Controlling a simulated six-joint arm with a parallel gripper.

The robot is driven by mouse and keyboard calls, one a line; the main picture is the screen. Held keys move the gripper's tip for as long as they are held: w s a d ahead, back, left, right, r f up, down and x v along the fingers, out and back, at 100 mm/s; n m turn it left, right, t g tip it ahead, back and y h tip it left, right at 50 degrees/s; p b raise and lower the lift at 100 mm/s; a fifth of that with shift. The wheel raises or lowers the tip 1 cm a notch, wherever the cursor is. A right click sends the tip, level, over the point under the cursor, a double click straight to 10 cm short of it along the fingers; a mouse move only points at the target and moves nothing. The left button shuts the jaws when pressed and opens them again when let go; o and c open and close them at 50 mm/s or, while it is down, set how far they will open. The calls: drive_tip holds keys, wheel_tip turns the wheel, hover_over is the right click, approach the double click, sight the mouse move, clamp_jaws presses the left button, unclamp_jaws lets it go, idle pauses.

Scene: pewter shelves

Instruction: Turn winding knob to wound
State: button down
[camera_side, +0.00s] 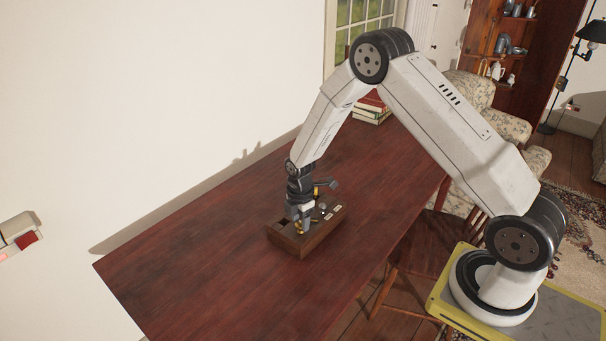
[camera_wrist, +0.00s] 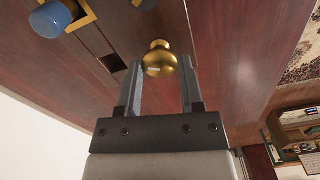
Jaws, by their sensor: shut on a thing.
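The winding knob (camera_wrist: 160,62) is a rounded brass knob in the wrist view, standing on a wooden box. My gripper (camera_wrist: 160,70) has one finger on each side of the knob and is shut on it. In the side view the wooden box (camera_side: 292,246) sits on the table, and my gripper (camera_side: 301,222) points down onto its top. The fingers mostly hide the knob there. I cannot read a wound mark or the knob's turn angle in either view.
A blue cylinder (camera_wrist: 50,19) in a brass bracket and a dark square recess (camera_wrist: 92,38) are on the box near the knob. The dark red table (camera_side: 200,270) is clear around the box. Books (camera_side: 371,108) lie at the far end. A chair (camera_side: 408,250) stands beside the table.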

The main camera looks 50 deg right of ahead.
drive_tip(key=shift+m, duration=0.3)
drive_tip(key=m, duration=1.4)
drive_tip(key=shift+w, duration=0.1)
drive_tip(key=m, duration=0.4)
drive_tip(key=shift+m, duration=0.4)
drive_tip(key=m, duration=0.5)
drive_tip(key=shift+d, duration=0.1)
drive_tip(key=m, duration=0.6)
